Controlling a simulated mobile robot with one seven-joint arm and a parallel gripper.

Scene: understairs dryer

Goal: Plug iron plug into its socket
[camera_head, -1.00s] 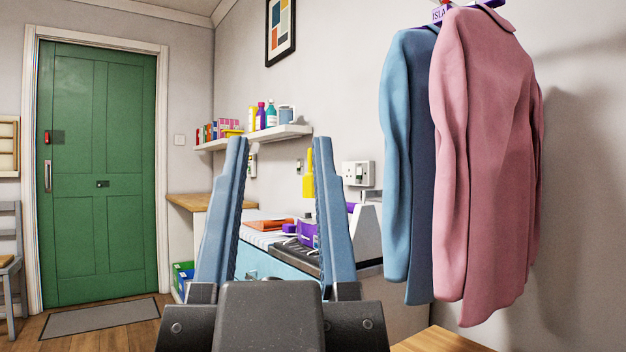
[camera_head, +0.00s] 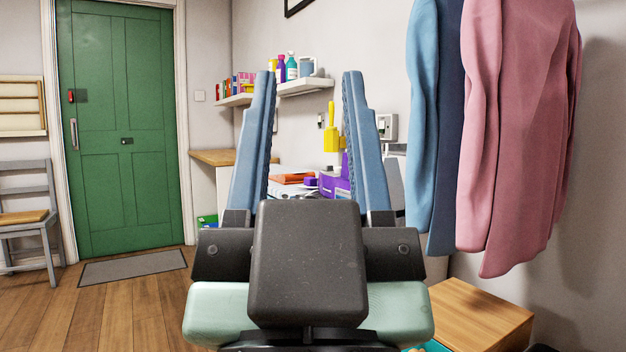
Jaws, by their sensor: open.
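My gripper (camera_head: 308,76) is open and empty in the middle of the view, its two blue-grey fingers pointing up and away from me. A white wall socket (camera_head: 388,127) shows just right of the right finger, which covers part of it. Purple objects (camera_head: 335,185) show between the fingers, on the worktop well beyond them; I cannot tell whether one is the iron. I cannot make out the iron plug; the fingers and gripper body hide much of the worktop.
A blue shirt (camera_head: 420,110) and a pink shirt (camera_head: 515,130) hang at the right, above a wooden surface (camera_head: 480,312). A yellow brush-like object (camera_head: 331,135) hangs on the wall. A shelf (camera_head: 300,88) holds bottles. A chair (camera_head: 30,215) stands left; open floor (camera_head: 110,310) lies before the green door (camera_head: 120,130).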

